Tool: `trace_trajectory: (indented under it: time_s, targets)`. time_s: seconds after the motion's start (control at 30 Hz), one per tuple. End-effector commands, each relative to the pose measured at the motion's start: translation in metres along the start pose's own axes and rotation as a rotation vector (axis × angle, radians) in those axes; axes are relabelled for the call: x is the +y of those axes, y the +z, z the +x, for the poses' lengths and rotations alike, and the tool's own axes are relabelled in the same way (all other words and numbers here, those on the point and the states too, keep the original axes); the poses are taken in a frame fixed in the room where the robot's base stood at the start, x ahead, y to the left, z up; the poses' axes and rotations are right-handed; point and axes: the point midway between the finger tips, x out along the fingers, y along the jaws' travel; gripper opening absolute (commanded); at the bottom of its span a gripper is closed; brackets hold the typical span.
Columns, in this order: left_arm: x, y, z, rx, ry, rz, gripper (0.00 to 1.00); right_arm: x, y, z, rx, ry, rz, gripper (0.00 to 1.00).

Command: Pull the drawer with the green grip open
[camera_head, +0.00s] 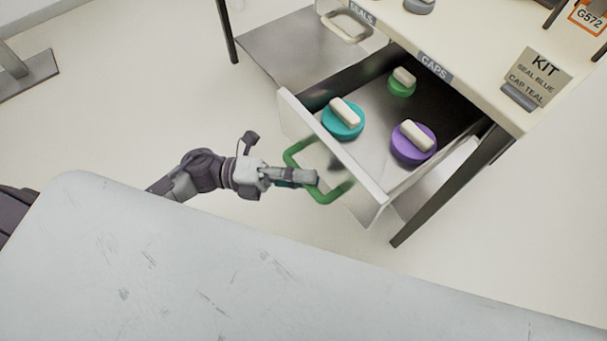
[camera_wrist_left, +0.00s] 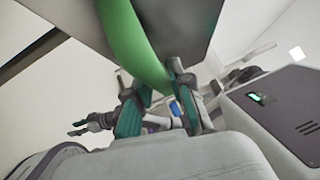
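The drawer with the green grip stands well open under the counter; its pale front (camera_head: 335,150) faces my left arm. The green grip (camera_head: 331,191) is a loop on that front and shows large in the left wrist view (camera_wrist_left: 128,42). My left gripper (camera_head: 312,178) is at the grip's near bar. In the left wrist view its two fingers (camera_wrist_left: 155,88) lie on either side of the bar, closed on it. My right gripper (camera_wrist_left: 76,128) shows small in the left wrist view, its fingers apart and empty. It is not in the head view.
The drawer holds a teal cap (camera_head: 343,124), a purple cap (camera_head: 412,150) and a green cap (camera_head: 402,88). A second drawer with a cream grip (camera_head: 347,27) is at upper left. A KIT sign (camera_head: 537,80) stands on the counter. A scratched pale surface (camera_head: 200,270) fills the foreground.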

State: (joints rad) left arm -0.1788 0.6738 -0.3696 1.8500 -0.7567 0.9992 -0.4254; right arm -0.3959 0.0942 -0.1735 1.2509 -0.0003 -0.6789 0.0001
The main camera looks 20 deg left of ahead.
Motion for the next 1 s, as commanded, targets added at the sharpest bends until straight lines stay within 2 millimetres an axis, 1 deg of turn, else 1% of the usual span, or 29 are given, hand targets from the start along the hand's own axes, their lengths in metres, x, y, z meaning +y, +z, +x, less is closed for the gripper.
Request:
trace_trajectory:
  time_s: [0.03, 0.1, 0.37, 0.47, 0.57, 0.67, 0.8, 0.9, 1.0]
  targets:
    - [0.0, 0.0, 0.0, 0.0, 0.0, 0.0, 0.34, 0.0, 0.0, 0.0, 0.0, 0.0, 0.0, 0.4]
    - [0.0, 0.0, 0.0, 0.0, 0.0, 0.0, 0.43, 0.0, 0.0, 0.0, -0.001, 0.0, 0.0, 0.4]
    - [0.0, 0.0, 0.0, 0.0, 0.0, 0.0, 0.43, 0.0, -0.001, 0.0, -0.002, 0.0, 0.002, 0.4]
    - [0.0, 0.0, -0.005, 0.0, 0.001, -0.001, 0.43, 0.0, -0.001, 0.0, -0.002, -0.001, 0.003, 0.4]
    - [0.001, 0.0, -0.018, -0.001, 0.004, -0.002, 0.43, 0.0, -0.001, 0.0, -0.002, -0.001, 0.002, 0.4]
    - [0.001, 0.0, -0.038, -0.002, 0.005, -0.003, 0.43, 0.0, -0.001, 0.0, -0.002, 0.0, 0.002, 0.4]
    - [0.001, 0.0, -0.069, -0.001, 0.004, -0.003, 0.43, 0.0, 0.0, 0.0, -0.002, 0.0, 0.001, 0.4]
    - [0.001, 0.0, -0.089, -0.002, 0.004, -0.003, 0.43, 0.0, 0.0, 0.0, -0.001, 0.0, 0.001, 0.4]
    - [0.001, 0.0, -0.104, -0.001, 0.002, -0.002, 0.43, 0.0, 0.0, 0.0, -0.001, 0.0, 0.001, 0.4]
